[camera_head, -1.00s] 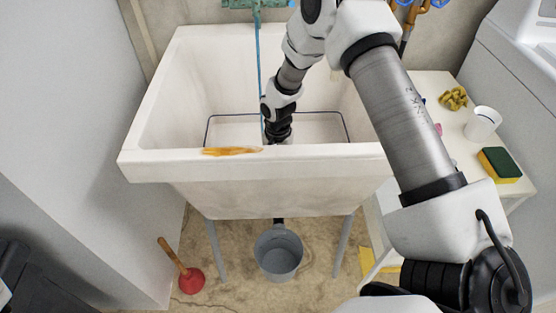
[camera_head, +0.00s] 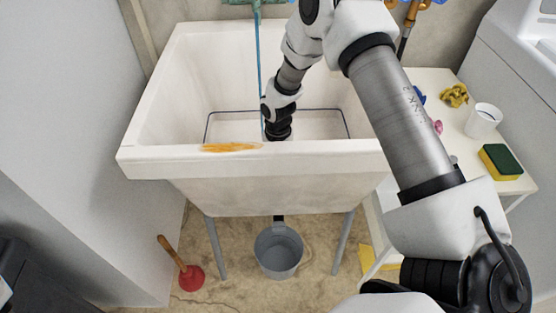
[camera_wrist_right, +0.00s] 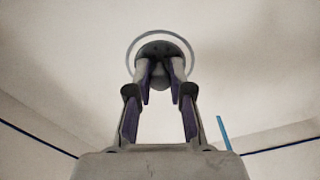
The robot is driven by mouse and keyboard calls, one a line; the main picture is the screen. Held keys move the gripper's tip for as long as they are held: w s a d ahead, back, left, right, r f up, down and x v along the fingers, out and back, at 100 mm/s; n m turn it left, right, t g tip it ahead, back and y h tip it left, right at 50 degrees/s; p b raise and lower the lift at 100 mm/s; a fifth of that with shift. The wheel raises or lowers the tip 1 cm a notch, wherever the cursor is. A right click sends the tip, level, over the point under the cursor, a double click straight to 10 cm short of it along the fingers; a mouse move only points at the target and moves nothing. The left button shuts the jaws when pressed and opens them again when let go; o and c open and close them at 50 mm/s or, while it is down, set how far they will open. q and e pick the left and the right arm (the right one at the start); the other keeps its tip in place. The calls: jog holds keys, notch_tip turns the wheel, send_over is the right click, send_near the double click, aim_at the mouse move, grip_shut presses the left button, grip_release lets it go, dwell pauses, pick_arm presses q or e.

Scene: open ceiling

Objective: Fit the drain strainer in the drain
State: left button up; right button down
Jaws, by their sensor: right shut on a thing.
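A dark round drain strainer (camera_wrist_right: 163,47) is between the fingertips of my right gripper (camera_wrist_right: 161,72) in the right wrist view. The gripper is shut on it. The grey ring of the drain (camera_wrist_right: 161,32) shows around the strainer, in the pale sink floor. I cannot tell whether the strainer is seated or just above the drain. In the head view my right arm reaches down into the white sink (camera_head: 180,162). The front rim hides the fingers, the strainer and the drain there. My left gripper is not in view.
A blue hose (camera_head: 259,65) hangs into the sink beside my arm. An orange stain (camera_head: 230,147) marks the front rim. A grey bucket (camera_head: 278,255) and plunger (camera_head: 192,278) stand below. A side table at right holds a mug (camera_head: 484,122) and sponge (camera_head: 500,162).

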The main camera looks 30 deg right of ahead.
jog(key=shift+f, duration=0.2)
jog(key=c, duration=1)
grip_release()
jog(key=shift+o, duration=0.2)
